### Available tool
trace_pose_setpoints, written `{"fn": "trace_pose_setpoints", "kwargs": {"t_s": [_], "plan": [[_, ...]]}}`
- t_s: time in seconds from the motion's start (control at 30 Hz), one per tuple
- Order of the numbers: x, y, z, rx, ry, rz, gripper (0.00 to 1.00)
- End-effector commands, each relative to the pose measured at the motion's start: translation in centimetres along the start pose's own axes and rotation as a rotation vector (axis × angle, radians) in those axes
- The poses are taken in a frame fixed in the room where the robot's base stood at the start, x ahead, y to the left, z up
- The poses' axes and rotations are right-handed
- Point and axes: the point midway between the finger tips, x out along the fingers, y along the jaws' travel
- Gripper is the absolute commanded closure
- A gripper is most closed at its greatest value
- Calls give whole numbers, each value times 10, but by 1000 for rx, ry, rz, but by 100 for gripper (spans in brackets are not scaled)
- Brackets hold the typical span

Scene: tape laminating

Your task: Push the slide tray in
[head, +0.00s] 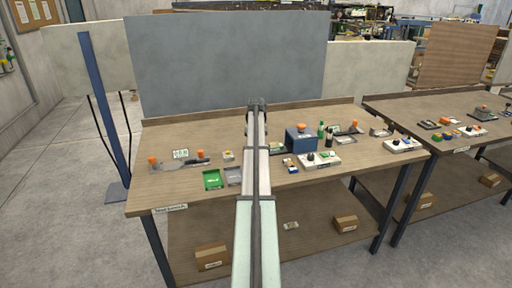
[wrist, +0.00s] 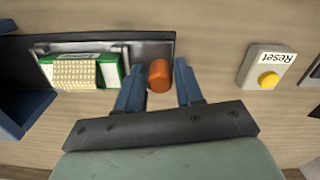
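In the wrist view the slide tray (wrist: 137,50) is a dark, shallow metal tray. A green-and-white piece with a beige textured strip (wrist: 88,73) lies on it. An orange knob (wrist: 158,75) stands at the tray's right end. My gripper (wrist: 160,72) is open, with one blue-grey finger on each side of the knob and small gaps showing. In the head view part of the tray (head: 277,148) shows beside the blue box (head: 301,138); my arm hides the knob and my gripper.
The blue box also shows at the wrist view's left edge (wrist: 22,105). A Reset box (wrist: 271,65) with a yellow button stands right of my gripper there. In the head view, a green tray (head: 213,180), bottles (head: 329,137) and a white control box (head: 320,160) stand on the wooden table (head: 185,140).

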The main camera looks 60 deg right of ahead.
Motion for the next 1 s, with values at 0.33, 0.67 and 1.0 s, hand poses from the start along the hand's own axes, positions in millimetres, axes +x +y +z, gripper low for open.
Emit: {"fn": "trace_pose_setpoints", "kwargs": {"t_s": [0.33, 0.67, 1.0], "plan": [[0, 0, 0, 0, 0, 0, 98], [0, 0, 0, 0, 0, 0, 100], [-1, 36, 6, 3, 0, 0, 100]]}}
